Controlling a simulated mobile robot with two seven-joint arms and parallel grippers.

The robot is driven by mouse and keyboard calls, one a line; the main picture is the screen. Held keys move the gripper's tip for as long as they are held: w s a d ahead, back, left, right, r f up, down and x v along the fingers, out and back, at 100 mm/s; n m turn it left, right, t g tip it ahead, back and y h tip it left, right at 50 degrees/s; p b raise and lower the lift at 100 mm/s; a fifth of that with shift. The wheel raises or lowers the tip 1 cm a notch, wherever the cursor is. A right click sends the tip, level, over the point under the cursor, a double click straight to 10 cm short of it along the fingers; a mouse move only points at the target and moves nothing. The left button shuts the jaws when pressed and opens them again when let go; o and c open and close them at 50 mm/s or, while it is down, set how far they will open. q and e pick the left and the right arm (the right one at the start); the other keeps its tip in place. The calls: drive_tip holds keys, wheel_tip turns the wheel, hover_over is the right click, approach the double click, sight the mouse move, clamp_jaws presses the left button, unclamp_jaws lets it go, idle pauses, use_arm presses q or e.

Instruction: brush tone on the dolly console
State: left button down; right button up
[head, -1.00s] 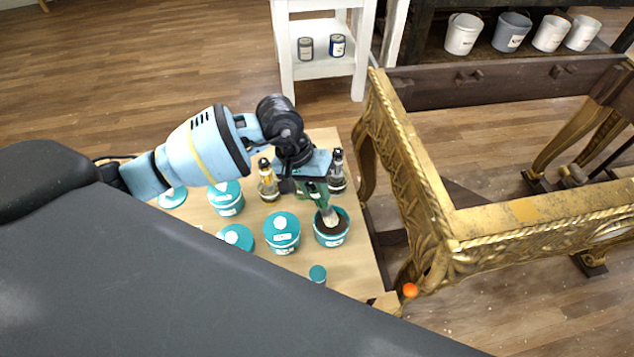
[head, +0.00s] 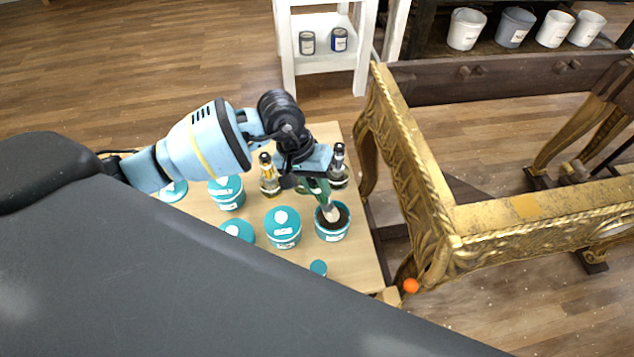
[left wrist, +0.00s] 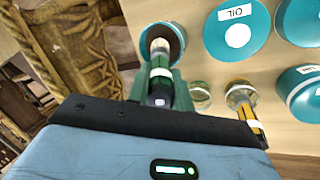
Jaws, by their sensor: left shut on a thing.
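My left gripper (head: 315,184) is shut on a brush (head: 329,211) with pale bristles. The bristles point down at the mouth of an open teal pot (head: 334,232) with dark contents. In the left wrist view the brush (left wrist: 160,61) shows between the fingers, its tip over the dark opening of the pot (left wrist: 174,29). Whether the bristles touch the contents cannot be told. The gilt console (head: 408,155) stands right of the pot, with carved gold rails and a plain yellowish patch (head: 524,207) on its near rail. My right gripper is out of view.
Several lidded teal pots, one of them here (head: 283,228), and glass bottles (head: 269,175) crowd the wooden worktop (head: 355,268). A white shelf (head: 325,62) stands behind, with pails (head: 466,29) at the back right.

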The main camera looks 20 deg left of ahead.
use_arm(q)
drive_tip(key=shift+f+b, duration=0.3)
drive_tip(key=shift+f, duration=0.2)
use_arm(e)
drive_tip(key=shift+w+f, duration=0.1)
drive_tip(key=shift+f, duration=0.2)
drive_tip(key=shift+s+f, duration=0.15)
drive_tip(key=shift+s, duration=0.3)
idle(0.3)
use_arm(q)
drive_tip(key=shift+f, duration=0.1)
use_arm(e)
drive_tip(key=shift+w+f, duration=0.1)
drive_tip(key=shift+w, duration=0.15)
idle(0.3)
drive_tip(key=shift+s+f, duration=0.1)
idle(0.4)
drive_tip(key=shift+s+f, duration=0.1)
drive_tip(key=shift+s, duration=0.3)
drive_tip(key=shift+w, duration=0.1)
